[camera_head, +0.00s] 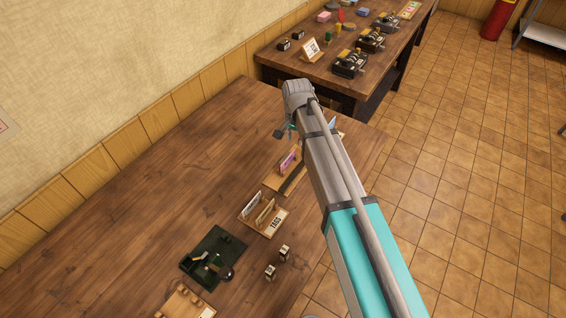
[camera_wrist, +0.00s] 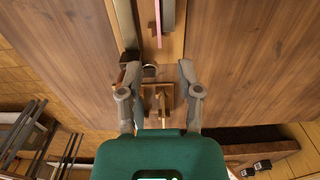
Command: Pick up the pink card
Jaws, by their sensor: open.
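The pink card (camera_head: 288,161) stands in a wooden holder (camera_head: 272,184) on the near table, partly hidden by my arm in the head view. In the wrist view the pink card (camera_wrist: 158,16) shows edge-on as a thin upright strip at the top, beside a grey piece (camera_wrist: 168,12). My arm hides most of the gripper in the head view.
A tag rack (camera_head: 264,215), a dark green mat with a tool (camera_head: 236,240) and two small blocks (camera_head: 270,271) are on the near table. Its left part is clear. A second table behind holds several black presses (camera_head: 350,64). The wall is on the left.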

